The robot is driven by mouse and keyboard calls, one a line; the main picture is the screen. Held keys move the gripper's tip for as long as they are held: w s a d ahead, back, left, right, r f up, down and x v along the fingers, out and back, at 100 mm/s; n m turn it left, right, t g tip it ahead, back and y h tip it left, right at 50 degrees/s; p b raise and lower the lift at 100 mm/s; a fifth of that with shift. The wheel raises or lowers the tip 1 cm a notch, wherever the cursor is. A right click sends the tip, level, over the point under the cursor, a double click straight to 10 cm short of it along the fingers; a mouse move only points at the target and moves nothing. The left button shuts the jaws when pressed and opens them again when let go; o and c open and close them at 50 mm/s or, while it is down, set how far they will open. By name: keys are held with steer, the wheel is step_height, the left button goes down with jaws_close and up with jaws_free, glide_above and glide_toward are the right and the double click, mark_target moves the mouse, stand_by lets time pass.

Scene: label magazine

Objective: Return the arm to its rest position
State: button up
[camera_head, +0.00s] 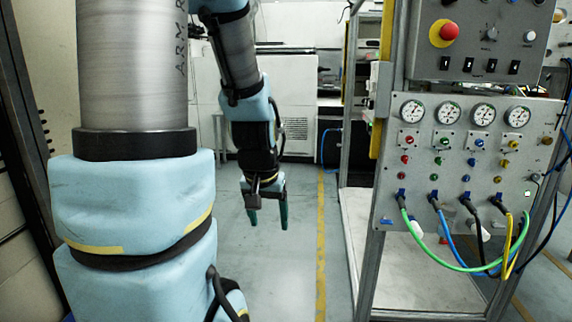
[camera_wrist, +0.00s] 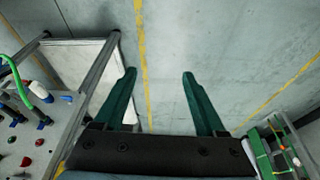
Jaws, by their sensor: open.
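My gripper (camera_head: 268,218) hangs down from my arm in the middle of the head view, left of the control panel and apart from it. Its two green fingers point at the floor. In the wrist view my gripper (camera_wrist: 160,78) has its fingers spread wide, with only bare floor showing between them. It is open and holds nothing. My arm's blue-covered links fill the left of the head view and hide part of the room behind.
A panel (camera_head: 462,150) with gauges and coloured cables stands on a metal frame (camera_head: 369,270) at the right. A red stop button (camera_head: 449,31) sits above it. A white cabinet (camera_head: 296,85) stands behind. The grey floor (camera_head: 285,285) with a yellow line (camera_head: 321,230) is clear below my gripper.

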steer(key=s+a+n+g+p, duration=0.1)
steer(key=s+a+g+p, duration=0.15)
steer(key=s, duration=0.25)
step_height(320, 180, up, 16)
steer(key=p, duration=1.5)
steer(key=shift+a+r, duration=0.15)
steer(key=shift+r, duration=0.05)
steer(key=shift+w+t, duration=0.1)
steer(key=shift+t, duration=0.15)
